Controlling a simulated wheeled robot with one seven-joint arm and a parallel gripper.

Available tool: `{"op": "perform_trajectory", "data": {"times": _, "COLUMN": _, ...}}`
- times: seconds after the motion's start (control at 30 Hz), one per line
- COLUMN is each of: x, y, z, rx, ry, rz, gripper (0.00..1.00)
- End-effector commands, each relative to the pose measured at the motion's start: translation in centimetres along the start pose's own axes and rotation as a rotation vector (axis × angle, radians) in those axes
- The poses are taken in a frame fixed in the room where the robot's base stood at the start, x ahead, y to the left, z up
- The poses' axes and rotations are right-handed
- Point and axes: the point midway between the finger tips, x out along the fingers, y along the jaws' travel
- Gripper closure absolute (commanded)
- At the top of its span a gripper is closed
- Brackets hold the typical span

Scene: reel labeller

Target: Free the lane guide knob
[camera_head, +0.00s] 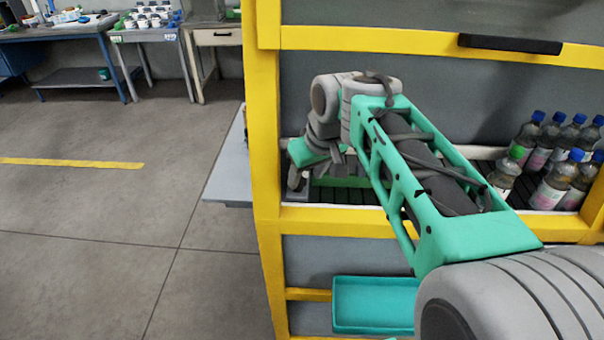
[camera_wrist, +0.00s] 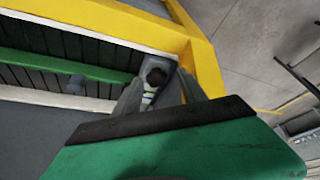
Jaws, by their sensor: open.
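The lane guide is a green rail (camera_wrist: 65,65) along the dark slatted lane; it also shows in the head view (camera_head: 345,182). At its end, in the wrist view, a dark round knob (camera_wrist: 156,76) with a pale striped stem below it sits by a grey block (camera_wrist: 146,62) in the corner of the yellow frame. My gripper (camera_wrist: 158,84) is open, with its grey fingers on either side of the knob and stem; I cannot tell whether they touch. In the head view my arm's wrist hides most of this spot.
Yellow frame posts (camera_head: 267,150) and a white rail (camera_wrist: 50,97) border the lane closely. Several bottles (camera_head: 553,185) stand on the lane's right. A teal tray (camera_head: 374,304) is below. Floor at left is clear.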

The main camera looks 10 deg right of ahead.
Motion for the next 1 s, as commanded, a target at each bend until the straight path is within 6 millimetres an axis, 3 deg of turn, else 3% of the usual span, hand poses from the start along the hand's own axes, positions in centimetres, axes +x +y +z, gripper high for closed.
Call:
{"op": "perform_trajectory", "data": {"times": 0.03, "x": 0.2, "y": 0.8, "z": -1.4, "rx": -0.023, "ry": 0.003, "rz": -0.007, "gripper": 0.51}}
{"op": "perform_trajectory", "data": {"times": 0.13, "x": 0.3, "y": 1.6, "z": -2.9, "rx": -0.058, "ry": 0.01, "rz": -0.016, "gripper": 0.51}}
{"op": "perform_trajectory", "data": {"times": 0.27, "x": 1.6, "y": 1.6, "z": -3.1, "rx": -0.064, "ry": 0.01, "rz": -0.019, "gripper": 0.51}}
{"op": "perform_trajectory", "data": {"times": 0.6, "x": 7.3, "y": 1.6, "z": -3.2, "rx": -0.061, "ry": 0.011, "rz": -0.017, "gripper": 0.51}}
{"op": "perform_trajectory", "data": {"times": 0.9, "x": 7.9, "y": 1.6, "z": -3.2, "rx": -0.061, "ry": 0.014, "rz": -0.015, "gripper": 0.51}}
{"op": "perform_trajectory", "data": {"times": 1.0, "x": 7.8, "y": 1.6, "z": -3.2, "rx": -0.061, "ry": 0.014, "rz": -0.015, "gripper": 0.59}}
